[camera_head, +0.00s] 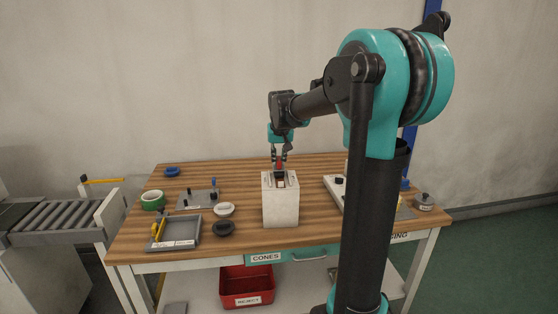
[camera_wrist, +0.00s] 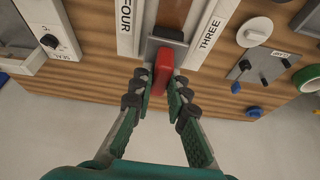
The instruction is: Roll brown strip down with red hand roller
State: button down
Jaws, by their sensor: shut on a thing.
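My gripper (camera_head: 279,156) is above the top of a white block (camera_head: 281,208) in the middle of the bench. In the wrist view my gripper (camera_wrist: 163,85) is shut on the red handle of the hand roller (camera_wrist: 163,68). A dark grey piece (camera_wrist: 166,38) is at the handle's far end; I cannot tell whether it touches the surface below. Beyond it a brown strip (camera_wrist: 172,14) runs between white faces lettered FOUR and THREE. The grey piece and the handle hide its near part. In the head view the strip is too small to make out.
On the wooden bench (camera_head: 240,170) stand a grey tray (camera_head: 180,234), a green tape roll (camera_head: 152,200), a white disc (camera_head: 224,210), a black disc (camera_head: 223,228) and a grey plate with pegs (camera_head: 197,199). A white device (camera_head: 335,186) is at right. A red bin (camera_head: 247,286) sits below.

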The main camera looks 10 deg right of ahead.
aim_at(279, 164)
jog(key=shift+s, duration=0.25)
jog(key=shift+s+a, duration=0.1)
jog(key=shift+s, duration=1.25)
jog(key=shift+r, duration=0.15)
notch_tip(279, 164, up, 8)
dwell(0.7)
dwell(0.4)
